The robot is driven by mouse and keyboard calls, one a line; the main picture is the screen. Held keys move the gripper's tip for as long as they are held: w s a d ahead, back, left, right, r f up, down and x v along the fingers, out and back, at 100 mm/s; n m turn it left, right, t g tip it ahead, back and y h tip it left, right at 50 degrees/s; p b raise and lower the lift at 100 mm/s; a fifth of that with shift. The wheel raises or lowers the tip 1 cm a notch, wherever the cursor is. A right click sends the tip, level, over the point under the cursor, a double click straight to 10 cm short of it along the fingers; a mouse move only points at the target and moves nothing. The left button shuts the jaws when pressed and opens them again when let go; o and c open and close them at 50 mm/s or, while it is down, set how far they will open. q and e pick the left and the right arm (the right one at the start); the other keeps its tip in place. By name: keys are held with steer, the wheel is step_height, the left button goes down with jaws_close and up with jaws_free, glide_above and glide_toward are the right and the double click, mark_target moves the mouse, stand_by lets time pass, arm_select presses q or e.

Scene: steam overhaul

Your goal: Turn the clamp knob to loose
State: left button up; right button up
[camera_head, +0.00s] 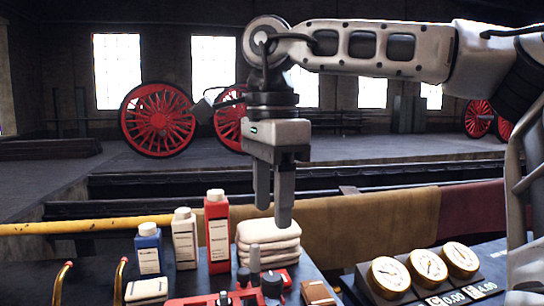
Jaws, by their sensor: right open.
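My right gripper (273,215) points down from the arm that comes in from the right. Its two fingers are apart with nothing between them. The fingertips overlap the folded white cloths in the picture. Below, at the bottom edge, is a red fixture (190,301) with dark knobs (272,284) and a grey upright post (255,262). I cannot tell for sure which knob is the clamp knob, nor its setting. The fixture is partly cut off by the frame. My left gripper is not in view.
Blue (148,255), white (185,240) and red (217,235) bottles stand left of the folded cloths (268,243). Dial gauges (425,268) sit on a panel at right. A brown block (318,293) lies at the front. A yellow rail (80,227) runs behind at left.

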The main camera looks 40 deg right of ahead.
step_height(320, 180, up, 5)
steer(key=shift+f+p, duration=0.1)
steer(key=shift+p, duration=0.2)
stand_by(0.4)
